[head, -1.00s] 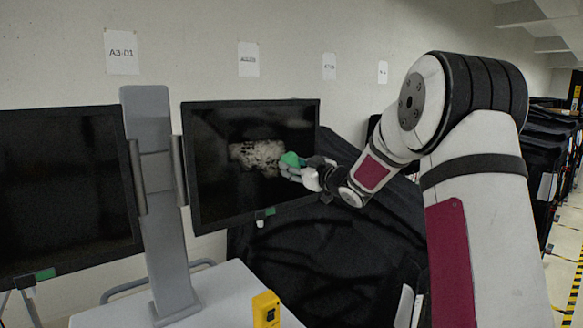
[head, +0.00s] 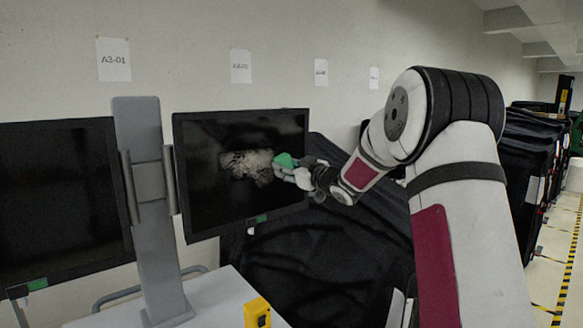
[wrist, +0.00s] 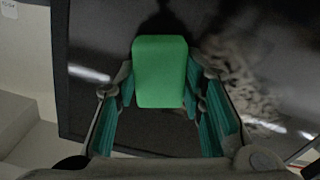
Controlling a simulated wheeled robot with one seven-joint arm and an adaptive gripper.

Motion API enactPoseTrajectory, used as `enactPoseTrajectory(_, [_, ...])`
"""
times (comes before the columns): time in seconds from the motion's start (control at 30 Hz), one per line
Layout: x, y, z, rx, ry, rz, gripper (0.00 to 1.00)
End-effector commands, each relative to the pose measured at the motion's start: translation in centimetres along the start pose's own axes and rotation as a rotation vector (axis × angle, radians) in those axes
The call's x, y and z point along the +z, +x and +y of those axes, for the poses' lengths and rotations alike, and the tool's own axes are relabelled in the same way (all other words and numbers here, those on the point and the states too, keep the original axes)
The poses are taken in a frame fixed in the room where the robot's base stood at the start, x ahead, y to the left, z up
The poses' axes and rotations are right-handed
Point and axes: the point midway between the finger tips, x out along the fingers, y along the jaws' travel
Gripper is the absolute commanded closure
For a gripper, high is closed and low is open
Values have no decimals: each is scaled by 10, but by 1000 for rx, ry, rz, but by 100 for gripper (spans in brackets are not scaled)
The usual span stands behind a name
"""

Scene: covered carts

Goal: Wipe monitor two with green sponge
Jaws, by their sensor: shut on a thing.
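The right monitor (head: 200,205) is dark, with a pale, patchy smudge (head: 245,166) on the middle of its screen. The smudge also shows right of the sponge in the wrist view (wrist: 245,80). My gripper (head: 293,168) is in front of the right half of this screen. It is shut on the green sponge (head: 285,160), which fills the space between the fingers in the wrist view (wrist: 160,72). The sponge is at the right edge of the smudge, at or very near the screen; I cannot tell if it touches. A left monitor (head: 55,195) has a dark screen with no smudge visible.
A grey post (head: 150,215) stands between the monitors on a white cart top (head: 215,298). A yellow device (head: 257,312) sits at its front edge. Black covered carts (head: 330,250) stand behind and right of the monitor. Labelled papers (head: 114,59) hang on the wall.

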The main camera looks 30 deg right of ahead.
Motion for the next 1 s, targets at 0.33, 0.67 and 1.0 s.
enactPoseTrajectory(0.33, [-11, 4, -29, -16, 0, 8, 96])
enactPoseTrajectory(0.67, [-18, 3, -50, -21, 2, 11, 96])
enactPoseTrajectory(1.0, [-24, 2, -67, -20, 1, 11, 96])
